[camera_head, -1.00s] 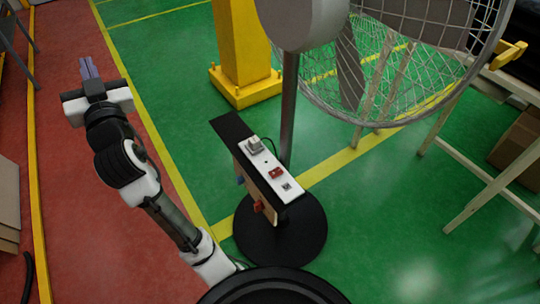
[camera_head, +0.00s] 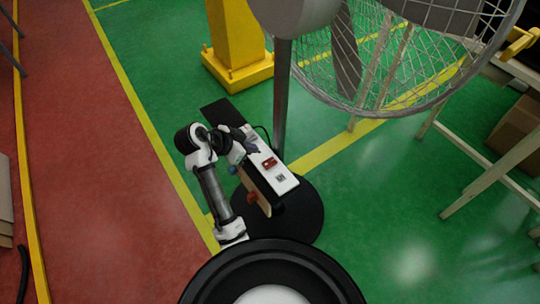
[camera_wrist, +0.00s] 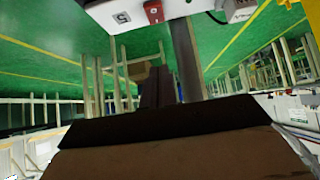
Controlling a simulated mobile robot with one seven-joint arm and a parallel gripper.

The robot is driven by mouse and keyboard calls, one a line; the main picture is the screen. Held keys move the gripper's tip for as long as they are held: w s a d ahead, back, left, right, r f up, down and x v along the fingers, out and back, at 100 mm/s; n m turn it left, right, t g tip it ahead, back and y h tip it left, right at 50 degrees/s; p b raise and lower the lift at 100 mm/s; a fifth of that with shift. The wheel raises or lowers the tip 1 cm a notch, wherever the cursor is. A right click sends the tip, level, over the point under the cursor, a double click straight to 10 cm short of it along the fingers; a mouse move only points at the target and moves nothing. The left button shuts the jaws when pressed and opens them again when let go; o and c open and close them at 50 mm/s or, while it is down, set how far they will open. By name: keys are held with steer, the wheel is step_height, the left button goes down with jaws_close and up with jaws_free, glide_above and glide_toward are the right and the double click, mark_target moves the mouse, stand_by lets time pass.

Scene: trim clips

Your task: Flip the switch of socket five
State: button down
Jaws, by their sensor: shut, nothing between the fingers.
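The white socket strip (camera_head: 284,184) lies on top of a stand. A red switch (camera_head: 269,162) sits on it beside a small dark label (camera_head: 280,178). In the wrist view the red switch (camera_wrist: 153,12) and a label that looks like a five (camera_wrist: 121,17) show at the top edge. My gripper (camera_head: 252,147) is over the strip, just behind the red switch. In the wrist view my fingers (camera_wrist: 159,72) are together and empty, apart from the switch in the picture. Whether they touch the strip, and which way the switch is tipped, I cannot tell.
A grey pole (camera_head: 281,105) rises beside the strip and carries a caged fan (camera_head: 400,60). A red knob (camera_head: 252,197) and wooden board are on the strip's near side. A yellow post (camera_head: 237,45) stands behind.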

steer(key=p, duration=0.2)
glide_above(271, 161)
steer(key=f, duration=0.7)
steer(key=shift+s+a, duration=0.15)
steer(key=shift+s, duration=0.15)
step_height(271, 161, down, 3)
steer(key=shift+a+r+p, duration=0.1)
steer(key=shift+r+p, duration=0.1)
steer(key=shift+p, duration=0.2)
steer(key=shift+f, duration=0.7)
steer(key=shift+f, duration=0.1)
steer(key=shift+f+b, duration=0.2)
steer(key=shift+b, duration=0.1)
steer(key=shift+w, duration=0.1)
steer(key=shift+w+d, duration=0.1)
steer(key=shift+d, duration=0.15)
